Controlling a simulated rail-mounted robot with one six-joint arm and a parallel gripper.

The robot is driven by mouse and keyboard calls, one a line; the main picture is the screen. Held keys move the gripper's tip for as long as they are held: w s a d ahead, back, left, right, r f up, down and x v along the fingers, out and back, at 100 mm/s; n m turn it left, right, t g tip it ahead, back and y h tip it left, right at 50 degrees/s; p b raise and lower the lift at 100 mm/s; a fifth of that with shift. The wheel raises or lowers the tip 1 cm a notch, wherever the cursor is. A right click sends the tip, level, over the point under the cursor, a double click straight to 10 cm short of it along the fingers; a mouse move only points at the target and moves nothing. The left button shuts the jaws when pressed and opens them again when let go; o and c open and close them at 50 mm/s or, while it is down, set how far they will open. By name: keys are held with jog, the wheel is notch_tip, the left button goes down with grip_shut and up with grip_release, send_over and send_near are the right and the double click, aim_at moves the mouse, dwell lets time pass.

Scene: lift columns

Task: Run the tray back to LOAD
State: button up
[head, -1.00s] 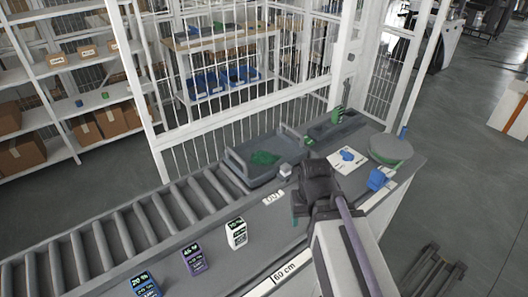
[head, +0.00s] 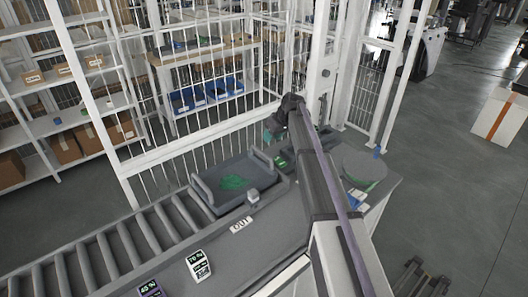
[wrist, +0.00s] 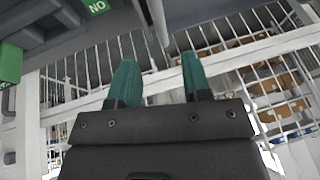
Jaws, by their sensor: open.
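My gripper (head: 270,133) is up and beyond the bench, to the right of the tray and near the white fence. It is apart from the tray. In the wrist view my gripper's two teal fingers (wrist: 161,80) are spread with nothing between them. No LOAD label is legible in view.
The roller conveyor (head: 110,245) runs empty to the lower left. Blocks marked 70 % (head: 198,265) and 40 % (head: 149,289) stand on the bench. A white barred fence (head: 205,137) is behind. A green NO label (wrist: 97,5) shows in the wrist view.

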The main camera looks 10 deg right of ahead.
jog(key=b+x, duration=0.8)
jog(key=x, duration=0.2)
jog(key=shift+d, duration=0.15)
jog(key=shift+r, duration=0.15)
grip_shut()
